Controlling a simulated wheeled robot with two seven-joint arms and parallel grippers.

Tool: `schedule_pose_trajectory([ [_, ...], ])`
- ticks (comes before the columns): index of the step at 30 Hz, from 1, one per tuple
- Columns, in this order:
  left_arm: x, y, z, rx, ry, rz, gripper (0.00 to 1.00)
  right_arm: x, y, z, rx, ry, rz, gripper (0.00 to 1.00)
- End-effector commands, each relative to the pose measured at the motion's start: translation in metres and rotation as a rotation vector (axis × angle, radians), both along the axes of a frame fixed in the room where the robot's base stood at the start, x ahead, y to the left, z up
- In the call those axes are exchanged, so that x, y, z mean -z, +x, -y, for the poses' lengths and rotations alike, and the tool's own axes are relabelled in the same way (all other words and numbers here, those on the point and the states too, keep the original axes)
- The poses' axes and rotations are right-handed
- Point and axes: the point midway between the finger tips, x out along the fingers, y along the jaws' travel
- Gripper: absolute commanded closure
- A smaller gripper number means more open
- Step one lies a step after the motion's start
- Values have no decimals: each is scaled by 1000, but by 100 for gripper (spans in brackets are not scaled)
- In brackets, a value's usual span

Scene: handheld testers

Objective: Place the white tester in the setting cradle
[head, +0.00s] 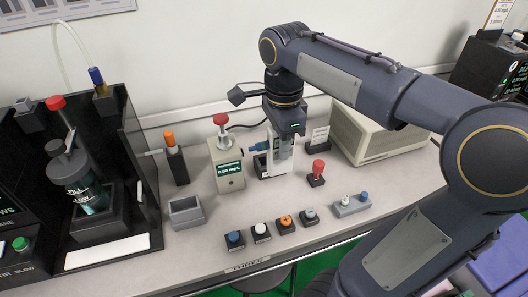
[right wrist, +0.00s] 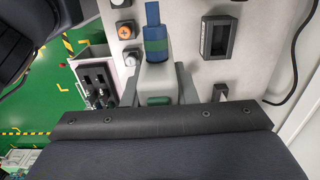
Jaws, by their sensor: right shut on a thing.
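My right gripper (head: 284,150) hangs over the middle of the bench and is shut on the white tester (head: 275,168). In the right wrist view (right wrist: 157,98) the fingers close on both sides of the tester's pale body (right wrist: 155,78). Its blue mouthpiece (head: 253,148) points left in the head view and up in the wrist view (right wrist: 154,38). A dark, open cradle-like holder (right wrist: 218,37) lies beside the mouthpiece, and the tester is not in it. In the head view a dark part shows by the tester; the gap is unclear. My left gripper is not in view.
A beige unit (head: 228,172) with a green display and red knob stands left of the tester. A grey open box (head: 186,212), a row of buttons (head: 260,232) and a red-topped post (head: 317,172) stand around. A beige case (head: 375,135) is behind right.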

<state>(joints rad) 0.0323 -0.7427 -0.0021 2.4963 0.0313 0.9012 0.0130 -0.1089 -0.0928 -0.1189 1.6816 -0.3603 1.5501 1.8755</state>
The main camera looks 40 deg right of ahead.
Motion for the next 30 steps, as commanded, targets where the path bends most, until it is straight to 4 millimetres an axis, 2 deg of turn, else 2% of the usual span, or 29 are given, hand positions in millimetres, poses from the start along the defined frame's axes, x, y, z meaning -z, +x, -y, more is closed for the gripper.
schedule_pose_trajectory([
  [9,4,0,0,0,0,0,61,35,66,35,4,-2,-5,100],
  [15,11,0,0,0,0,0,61,71,92,50,3,-1,-3,100],
  [25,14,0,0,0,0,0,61,93,109,59,1,-2,-1,100],
  [30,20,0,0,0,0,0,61,120,110,60,1,0,-2,100],
])
